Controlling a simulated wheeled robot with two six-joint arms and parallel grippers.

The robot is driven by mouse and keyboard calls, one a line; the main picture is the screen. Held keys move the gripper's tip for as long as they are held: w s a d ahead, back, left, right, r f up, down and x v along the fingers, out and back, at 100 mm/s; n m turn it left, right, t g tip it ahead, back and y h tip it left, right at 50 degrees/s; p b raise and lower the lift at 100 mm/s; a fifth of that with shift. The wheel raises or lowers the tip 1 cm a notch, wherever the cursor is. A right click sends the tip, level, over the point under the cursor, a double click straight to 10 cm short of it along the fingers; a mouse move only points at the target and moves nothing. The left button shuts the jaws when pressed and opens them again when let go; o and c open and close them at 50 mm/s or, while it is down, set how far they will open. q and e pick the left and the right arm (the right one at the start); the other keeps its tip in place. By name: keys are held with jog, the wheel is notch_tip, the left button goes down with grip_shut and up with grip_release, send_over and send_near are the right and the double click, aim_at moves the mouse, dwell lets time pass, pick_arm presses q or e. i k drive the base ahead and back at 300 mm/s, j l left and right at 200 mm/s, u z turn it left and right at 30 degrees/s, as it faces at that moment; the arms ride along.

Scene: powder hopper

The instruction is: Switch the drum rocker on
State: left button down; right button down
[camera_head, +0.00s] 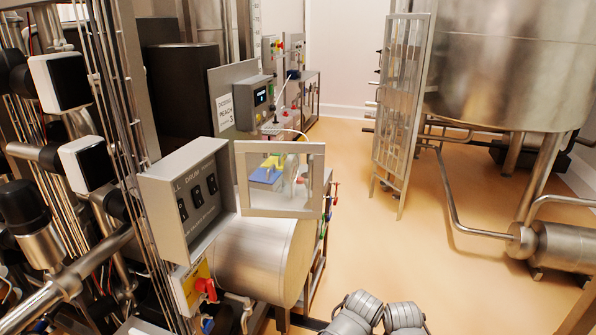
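A grey switch box (164,215) stands at the centre left with its face turned to the right. It carries three black rockers in a row under printed labels, one of which reads DRUM. The middle rocker (197,196) appears to sit under that label. The rocker positions are too small to tell. A framed clear cover (318,180) stands out to the right of the box, swung away from the rockers. Grey jointed parts of mine show at the bottom edge, but neither gripper's fingers are visible.
A metal drum (262,262) lies below the box and cover. A red-handled switch on a yellow plate (205,289) is under the box. Pipes and valves crowd the left. The middle floor is clear.

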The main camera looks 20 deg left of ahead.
aim_at(199, 200)
jog(key=i+z, duration=0.25)
jog(key=i, duration=1.55)
jog(key=i+z, duration=0.25)
jog(key=i, duration=0.55)
jog(key=i+j+z, duration=0.25)
jog(key=i, duration=0.5)
jog(key=i+l+u, duration=0.1)
jog(key=u, duration=4.7)
jog(key=k+l, duration=0.05)
